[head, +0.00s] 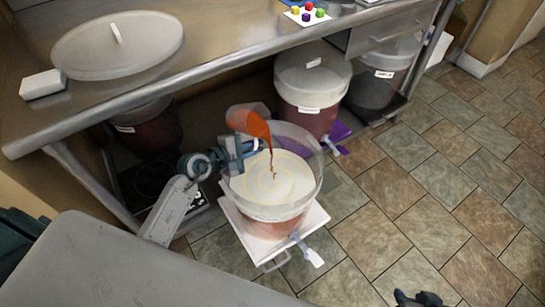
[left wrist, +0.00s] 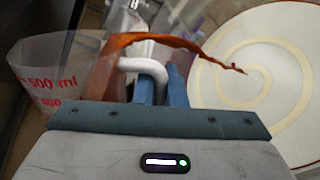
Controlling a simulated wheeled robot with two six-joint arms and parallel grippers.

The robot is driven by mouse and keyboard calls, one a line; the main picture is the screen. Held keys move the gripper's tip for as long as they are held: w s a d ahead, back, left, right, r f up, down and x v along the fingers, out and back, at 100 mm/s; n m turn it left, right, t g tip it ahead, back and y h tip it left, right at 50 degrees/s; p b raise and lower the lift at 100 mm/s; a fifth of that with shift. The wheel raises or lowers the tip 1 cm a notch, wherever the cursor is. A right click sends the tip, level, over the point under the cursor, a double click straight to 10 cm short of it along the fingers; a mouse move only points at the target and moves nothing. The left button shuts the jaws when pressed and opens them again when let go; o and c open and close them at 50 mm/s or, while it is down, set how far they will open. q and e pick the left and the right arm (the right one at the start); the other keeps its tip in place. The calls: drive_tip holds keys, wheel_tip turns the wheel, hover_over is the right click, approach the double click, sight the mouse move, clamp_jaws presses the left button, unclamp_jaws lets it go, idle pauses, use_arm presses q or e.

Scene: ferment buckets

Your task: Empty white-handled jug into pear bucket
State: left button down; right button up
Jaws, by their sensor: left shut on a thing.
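The clear jug (head: 247,120) is tilted over the open bucket, and orange-brown liquid runs from it in a thin stream. In the left wrist view the jug (left wrist: 42,85) has red volume marks and a white handle (left wrist: 148,66). My left gripper (head: 236,150) is shut on the handle; its blue fingers (left wrist: 160,85) show there too. The open bucket (head: 297,215) is translucent, with a pale surface inside and a tap low at the front. I cannot tell whether its label is a pear. My right gripper (head: 420,299) is partly visible at the bottom edge, away from the bucket.
The open bucket stands on a low white platform (head: 313,222) with a handle. Lidded buckets (head: 310,90) stand under the steel table (head: 225,62). On the table lie a large round lid (head: 95,50) and a white block (head: 42,84). The tiled floor (head: 400,190) to the right is clear.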

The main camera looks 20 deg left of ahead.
use_arm(q)
drive_tip(key=shift+w+a+r+m+y, duration=0.15)
drive_tip(key=shift+a+m+y, duration=0.25)
drive_tip(key=shift+m, duration=0.2)
use_arm(e)
drive_tip(key=shift+w, duration=0.15)
idle(1.1)
use_arm(q)
drive_tip(key=shift+d+r, duration=0.1)
drive_tip(key=shift+d, duration=0.1)
use_arm(e)
drive_tip(key=shift+s+f, duration=0.1)
drive_tip(key=shift+s, duration=0.1)
use_arm(q)
drive_tip(key=shift+s+m+y, duration=0.2)
drive_tip(key=shift+m+y, duration=0.1)
drive_tip(key=shift+m, duration=0.1)
use_arm(e)
drive_tip(key=shift+w, duration=0.2)
use_arm(q)
drive_tip(key=shift+s+a+r, duration=0.1)
drive_tip(key=shift+a, duration=0.15)
drive_tip(key=shift+a, duration=0.1)
drive_tip(key=shift+a+t, duration=0.1)
drive_tip(key=shift+t, duration=0.2)
